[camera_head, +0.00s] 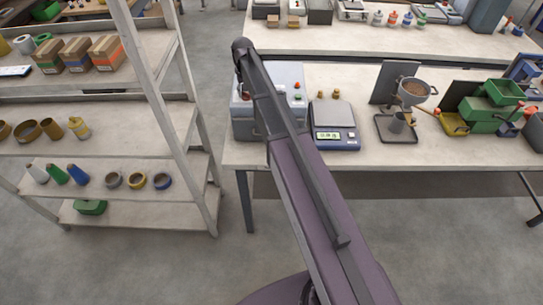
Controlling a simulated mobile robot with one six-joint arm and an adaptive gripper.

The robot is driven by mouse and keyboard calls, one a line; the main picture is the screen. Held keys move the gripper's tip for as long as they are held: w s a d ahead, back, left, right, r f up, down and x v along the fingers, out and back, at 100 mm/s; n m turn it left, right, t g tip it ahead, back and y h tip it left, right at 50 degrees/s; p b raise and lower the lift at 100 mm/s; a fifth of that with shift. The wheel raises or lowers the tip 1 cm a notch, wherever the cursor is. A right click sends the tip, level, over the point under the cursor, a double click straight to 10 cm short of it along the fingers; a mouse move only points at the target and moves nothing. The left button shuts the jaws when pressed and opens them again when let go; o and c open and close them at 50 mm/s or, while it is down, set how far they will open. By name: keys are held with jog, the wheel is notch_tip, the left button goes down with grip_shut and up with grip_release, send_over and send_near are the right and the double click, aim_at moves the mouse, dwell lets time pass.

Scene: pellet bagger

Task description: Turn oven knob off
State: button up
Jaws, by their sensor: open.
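A grey box-shaped unit (290,75), which looks like the oven, stands at the left end of the near workbench. A small red round part (298,86) shows on its right side; I cannot tell whether it is the knob or a lamp. My own dark arm crosses in front of the unit and hides much of its middle and front. The arm's visible far end is at the unit's upper left. My gripper cannot be made out; the arm hides whatever lies behind it. The knob's setting cannot be read.
On the workbench (440,168), a blue-grey scale (335,139) stands right of the unit, then a hopper (415,92) and green bins (490,115). A shelf rack (150,203) with boxes, rolls and bottles stands close on the left. Floor in front is clear.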

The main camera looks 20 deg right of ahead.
jog(key=m, duration=1.3)
jog(key=shift+a, duration=0.1)
notch_tip(320, 180, up, 14)
jog(key=p, duration=1.4)
jog(key=s+f+n+b, duration=0.5)
jog(key=s+f+b, duration=0.1)
jog(key=s, duration=0.4)
jog(key=s+f+n+b, duration=0.5)
jog(key=s, duration=0.5)
jog(key=s+f+n+b, duration=0.4)
jog(key=s+f+b, duration=0.2)
jog(key=s, duration=0.3)
jog(key=shift+s+d+f+n+b, duration=0.3)
jog(key=shift+s+n, duration=0.1)
